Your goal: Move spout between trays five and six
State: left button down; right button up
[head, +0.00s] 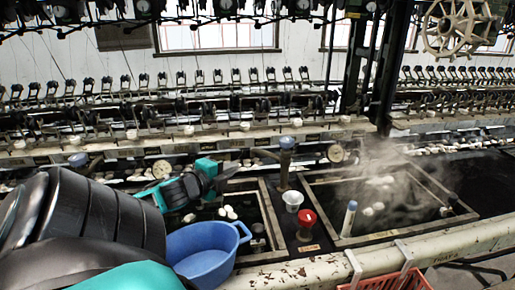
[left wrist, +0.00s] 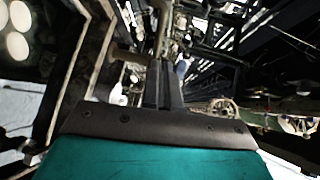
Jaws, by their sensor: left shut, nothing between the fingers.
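The spout (head: 265,154) looks like a short pipe pointing left from an upright post (head: 284,172) with a blue knob on top. The post stands between the left tray (head: 269,212) and the steaming right tray (head: 312,200). My left gripper (head: 237,171) is shut and empty above the left tray, left of the post and apart from it in the head view. In the left wrist view, its closed fingers (left wrist: 164,84) point toward a brown pipe (left wrist: 128,54) that looks like the spout; I cannot tell if they touch. My right gripper is not in view.
A blue basin (head: 203,250) sits at the front, below my left arm. A white cup (head: 292,199) and a red valve knob (head: 305,217) stand between the trays. A blue-topped rod (head: 349,219) stands in the right tray. An orange crate (head: 395,282) hangs at the front rail.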

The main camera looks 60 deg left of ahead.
aim_at(263, 154)
pick_arm(q)
jog(key=b+x, duration=0.3)
jog(key=x, duration=1)
jog(key=shift+w+a+f+b, duration=0.1)
jog(key=shift+w+a+b, duration=0.15)
jog(key=shift+w+b, duration=0.1)
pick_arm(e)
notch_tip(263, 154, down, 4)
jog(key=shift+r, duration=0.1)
pick_arm(q)
jog(key=shift+a, duration=0.1)
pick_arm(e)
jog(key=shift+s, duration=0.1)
